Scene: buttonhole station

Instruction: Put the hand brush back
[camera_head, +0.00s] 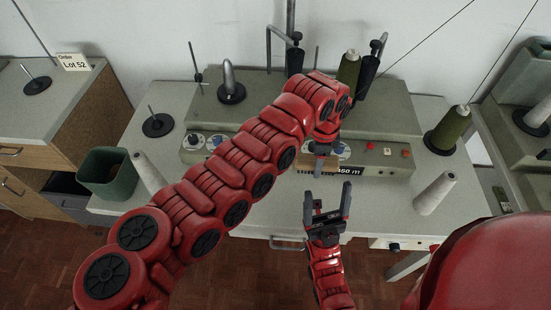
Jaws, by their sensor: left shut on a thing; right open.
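My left gripper (321,160) reaches over the machine from the left and points down at the middle of its front. It is shut on a brown, wood-coloured piece that shows on both sides of the fingers, seemingly the hand brush (304,161). Most of the brush is hidden by the gripper, and I cannot tell whether it touches the surface below. My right gripper (327,198) is open and empty, lower in the picture and nearer to me, below the left one.
The grey-green machine (235,115) stands on a pale table (250,211). Thread cones (435,193) and green spools (447,130) stand to the right. A dark green bin (108,174) is at the left, near another white cone (148,172).

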